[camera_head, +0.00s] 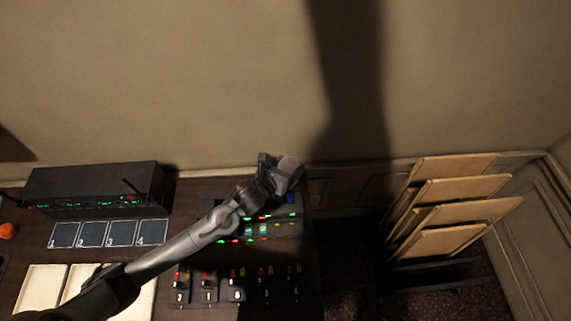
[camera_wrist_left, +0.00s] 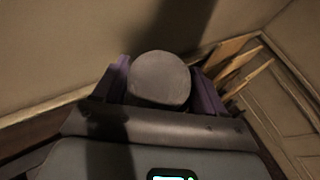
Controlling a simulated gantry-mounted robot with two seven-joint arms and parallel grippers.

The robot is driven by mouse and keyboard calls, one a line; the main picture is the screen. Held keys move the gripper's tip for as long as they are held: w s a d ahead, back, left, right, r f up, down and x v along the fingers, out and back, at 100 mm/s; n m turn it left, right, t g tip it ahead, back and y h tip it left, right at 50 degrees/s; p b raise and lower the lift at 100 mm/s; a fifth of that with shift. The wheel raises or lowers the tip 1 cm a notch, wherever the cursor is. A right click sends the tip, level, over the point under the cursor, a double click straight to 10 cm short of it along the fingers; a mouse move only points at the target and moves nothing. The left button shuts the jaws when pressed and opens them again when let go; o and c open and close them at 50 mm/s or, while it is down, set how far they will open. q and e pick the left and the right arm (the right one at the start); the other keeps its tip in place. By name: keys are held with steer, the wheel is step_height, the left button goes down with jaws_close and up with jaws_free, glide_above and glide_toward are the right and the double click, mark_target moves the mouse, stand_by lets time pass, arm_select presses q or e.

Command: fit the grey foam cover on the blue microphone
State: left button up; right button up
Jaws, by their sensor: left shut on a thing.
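My left gripper (camera_head: 278,176) is raised above the back right part of the desk and is shut on the grey foam cover (camera_head: 289,163). In the left wrist view the cover (camera_wrist_left: 160,80) is a round grey ball shape between the two purple-sided fingers of the left gripper (camera_wrist_left: 162,92). Only its rounded outer face shows; any opening in it is hidden. I see no blue microphone in either view. My right gripper is not in view.
A mixing panel (camera_head: 262,230) with lit buttons lies below my left arm, with faders (camera_head: 208,288) in front. A black rack unit (camera_head: 95,190), numbered cards (camera_head: 94,234) and an orange ball (camera_head: 8,231) are at the left. Wooden panels (camera_head: 455,190) stand right of the desk.

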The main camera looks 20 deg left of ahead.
arm_select(q)
steer(key=shift+w+d, duration=0.2)
steer(key=shift+w, duration=0.3)
steer(key=shift+f, duration=0.2)
steer(key=shift+s+f+b, duration=0.1)
steer(key=shift+f+b, duration=0.7)
steer(key=shift+f, duration=0.05)
steer(key=shift+f+b, duration=0.75)
steer(key=shift+f, duration=0.4)
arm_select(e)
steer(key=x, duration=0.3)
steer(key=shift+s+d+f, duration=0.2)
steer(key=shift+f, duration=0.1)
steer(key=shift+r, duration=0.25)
arm_select(q)
steer(key=shift+f+b, duration=0.45)
steer(key=shift+f, duration=0.15)
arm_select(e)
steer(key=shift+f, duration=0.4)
arm_select(q)
steer(key=shift+f+b, duration=0.65)
steer(key=shift+f, duration=0.3)
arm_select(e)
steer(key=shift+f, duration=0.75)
